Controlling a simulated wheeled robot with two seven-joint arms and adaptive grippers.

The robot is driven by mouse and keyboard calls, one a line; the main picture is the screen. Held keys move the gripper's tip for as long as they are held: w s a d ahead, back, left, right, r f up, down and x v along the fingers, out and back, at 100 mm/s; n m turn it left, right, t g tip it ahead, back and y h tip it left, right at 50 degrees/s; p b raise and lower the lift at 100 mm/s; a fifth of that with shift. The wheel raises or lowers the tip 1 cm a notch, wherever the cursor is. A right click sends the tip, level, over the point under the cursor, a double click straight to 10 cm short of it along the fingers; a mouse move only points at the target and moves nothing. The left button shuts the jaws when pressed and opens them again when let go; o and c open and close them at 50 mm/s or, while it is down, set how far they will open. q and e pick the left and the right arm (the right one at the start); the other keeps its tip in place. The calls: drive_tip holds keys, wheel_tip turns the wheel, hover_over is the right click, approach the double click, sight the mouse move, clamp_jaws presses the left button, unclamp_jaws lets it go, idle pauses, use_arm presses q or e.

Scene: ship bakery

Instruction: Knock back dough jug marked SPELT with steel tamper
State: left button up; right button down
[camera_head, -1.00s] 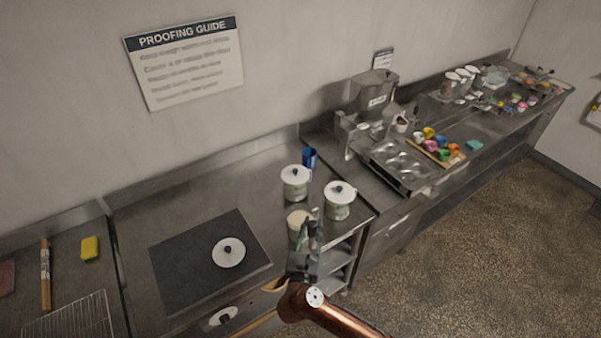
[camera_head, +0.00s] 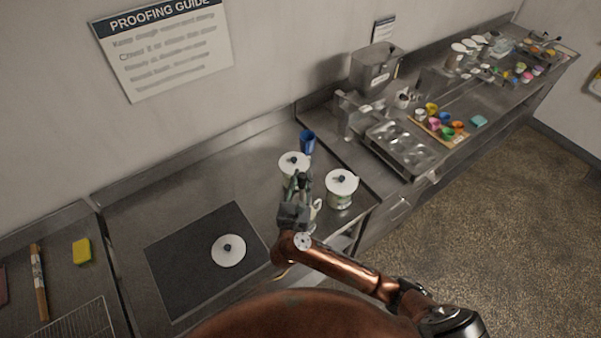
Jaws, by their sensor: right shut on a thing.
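My right gripper (camera_head: 298,182) is shut over the open jug's place at the counter's right part. What it grips is mostly hidden by the fingers; it looks like the slim grey steel tamper. The open jug is almost wholly hidden behind the gripper; a pale handle (camera_head: 316,208) shows beside it. One white-lidded jug (camera_head: 294,165) stands just behind the gripper, another (camera_head: 341,187) to its right. A loose white lid (camera_head: 228,250) with a dark knob lies on the dark mat (camera_head: 180,262). No SPELT marking is readable. My left gripper is out of view.
A blue cup (camera_head: 307,141) stands behind the jugs. A yellow sponge (camera_head: 82,251), a rolling pin (camera_head: 39,283) and a wire rack (camera_head: 78,322) are at left. A muffin tin (camera_head: 400,148) and a board of coloured cups lie farther right.

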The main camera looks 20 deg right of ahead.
sight(302, 194)
drive_tip(key=shift+s+f+b, duration=0.15)
drive_tip(key=shift+f+b, duration=0.5)
drive_tip(key=shift+f, duration=0.05)
drive_tip(key=shift+f+b, duration=0.3)
drive_tip(key=shift+f, duration=0.1)
wheel_tip(302, 194, down, 3)
drive_tip(key=shift+f+b, duration=0.1)
drive_tip(key=shift+b, duration=1.05)
drive_tip(key=shift+f+b, duration=0.3)
drive_tip(key=shift+f, duration=0.1)
drive_tip(key=shift+f+b, duration=0.3)
drive_tip(key=shift+f, duration=0.05)
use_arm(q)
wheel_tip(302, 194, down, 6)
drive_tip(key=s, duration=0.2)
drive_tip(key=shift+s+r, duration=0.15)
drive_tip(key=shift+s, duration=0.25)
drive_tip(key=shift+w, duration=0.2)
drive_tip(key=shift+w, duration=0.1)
use_arm(e)
drive_tip(key=shift+f, duration=0.2)
